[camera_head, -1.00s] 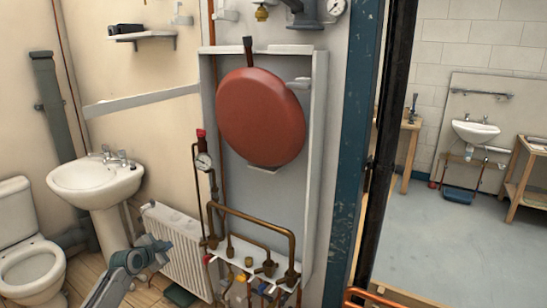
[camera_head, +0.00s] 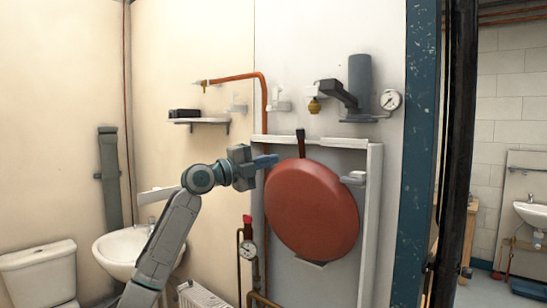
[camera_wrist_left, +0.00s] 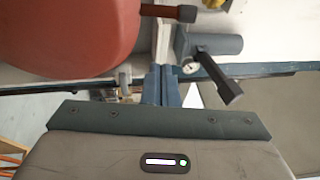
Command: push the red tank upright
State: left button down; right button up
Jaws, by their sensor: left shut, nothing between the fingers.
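The red tank (camera_head: 312,212) is a round, flat disc tilted to one side inside a grey open-fronted casing on the wall. A short dark stem stands at its top. My left gripper (camera_head: 272,160) is shut and empty. In the head view its fingertips appear by the tank's upper left edge, near the casing's left side; I cannot tell whether they touch. The left wrist view shows the closed fingers (camera_wrist_left: 160,75) with the tank (camera_wrist_left: 75,35) at upper left. My right gripper is in neither view.
The grey casing (camera_head: 370,235) frames the tank, with a bracket (camera_head: 353,179) at its right. A pressure gauge (camera_head: 390,99) and dark valve fitting (camera_head: 340,96) sit above. A gauge (camera_head: 247,249) and copper pipes are below left. A sink (camera_head: 125,250) and shelf (camera_head: 200,121) are at left.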

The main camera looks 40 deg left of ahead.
pick_arm(q)
jog(key=w+d+r+p, duration=0.1)
jog(key=w+p, duration=0.5)
jog(key=w, duration=0.4)
jog(key=shift+w+d+r, duration=0.2)
jog(key=shift+w+r, duration=0.15)
jog(key=shift+r, duration=0.05)
jog(key=shift+r, duration=0.1)
